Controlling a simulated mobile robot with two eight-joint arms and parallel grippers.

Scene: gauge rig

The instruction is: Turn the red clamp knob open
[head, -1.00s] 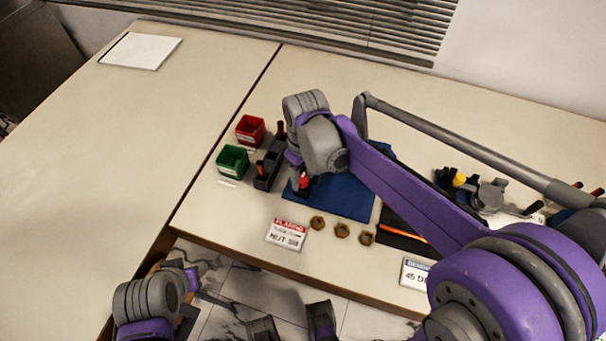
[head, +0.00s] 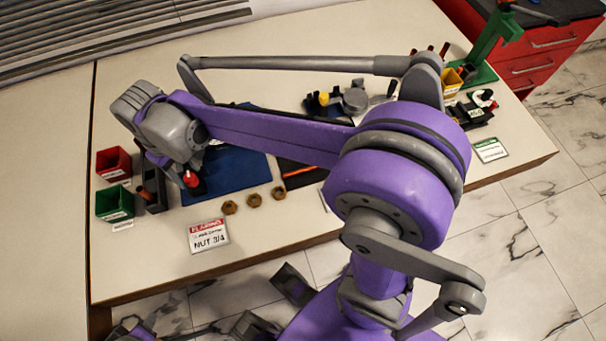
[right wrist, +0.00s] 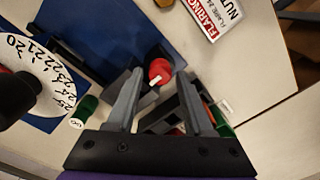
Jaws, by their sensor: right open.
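The red clamp knob (head: 191,179) stands near the left side of the blue mat (head: 232,173) in the head view. In the right wrist view the red knob (right wrist: 159,70), with a small white mark, lies just past and between the fingertips. My right gripper (right wrist: 158,78) is open, with one finger on either side of the knob's line and nothing held. In the head view my right wrist hangs over the knob's fixture and hides most of it.
A white numbered dial (right wrist: 38,72) is close by in the wrist view. A red bin (head: 113,163), a green bin (head: 114,203) and a dark rack (head: 152,190) stand left of the mat. Brass nuts (head: 253,200) and a nut sign (head: 208,236) lie in front.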

